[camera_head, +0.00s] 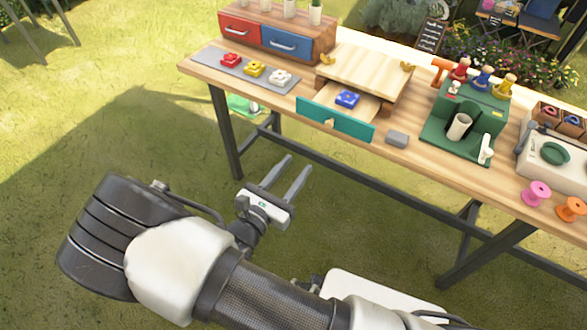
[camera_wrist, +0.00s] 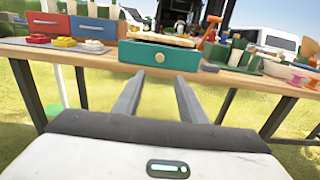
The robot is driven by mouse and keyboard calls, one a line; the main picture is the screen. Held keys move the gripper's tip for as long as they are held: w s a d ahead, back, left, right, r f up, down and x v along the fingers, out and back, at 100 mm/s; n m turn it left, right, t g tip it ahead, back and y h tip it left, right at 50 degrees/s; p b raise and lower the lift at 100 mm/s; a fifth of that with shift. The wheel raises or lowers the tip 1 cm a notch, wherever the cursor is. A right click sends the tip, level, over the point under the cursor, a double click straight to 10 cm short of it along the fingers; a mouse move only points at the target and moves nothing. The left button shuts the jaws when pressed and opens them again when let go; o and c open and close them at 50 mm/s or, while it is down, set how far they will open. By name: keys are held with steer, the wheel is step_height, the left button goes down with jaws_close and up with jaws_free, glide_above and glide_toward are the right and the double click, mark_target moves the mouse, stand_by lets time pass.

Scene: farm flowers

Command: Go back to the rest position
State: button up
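My gripper (camera_head: 282,178) is open and empty, with its two grey fingers spread apart. It hangs in free air in front of the table, below the top's front edge. In the wrist view my gripper (camera_wrist: 156,92) points at the front of a teal drawer (camera_wrist: 158,55). In the head view the same drawer (camera_head: 334,119) is pulled open from under a wooden top board (camera_head: 366,73). A blue flower-shaped piece (camera_head: 347,99) lies in the drawer. The gripper is apart from the drawer and touches nothing.
The wooden table (camera_head: 425,150) holds a grey strip (camera_head: 212,62) with red, yellow and white flower pieces at left. A red-and-blue drawer box (camera_head: 278,37) stands behind it. A green stand (camera_head: 468,123) and pink and orange spools stand at right. Grass between my arm and the table is clear.

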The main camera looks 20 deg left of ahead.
stand_by(0.3)
steer(key=w+d+r+m+g+h, duration=0.2)
steer(key=d+r+m+g+h, duration=0.25)
steer(key=d, duration=0.25)
steer(key=w+d+r+m+g+h, duration=0.2)
steer(key=d+r+m+g+h, duration=0.1)
steer(key=d+m, duration=0.35)
steer(key=s+d+r+m+g+y, duration=0.2)
steer(key=s+d+r+m+g, duration=0.15)
steer(key=d+r+m, duration=0.35)
steer(key=s+d+r+m+g+y, duration=0.2)
steer(key=d+m+g, duration=0.3)
steer(key=d, duration=0.4)
steer(key=s+d+r+m+t+y, duration=0.4)
steer(key=s+r+m+y, duration=0.2)
steer(key=s+r+m, duration=0.45)
step_height(320, 180, up, 15)
steer(key=w+p, duration=0.1)
steer(key=p, duration=1.2)
steer(key=shift+w+f+m, duration=0.15)
steer(key=shift+w+m, duration=0.2)
steer(key=shift+w, duration=0.05)
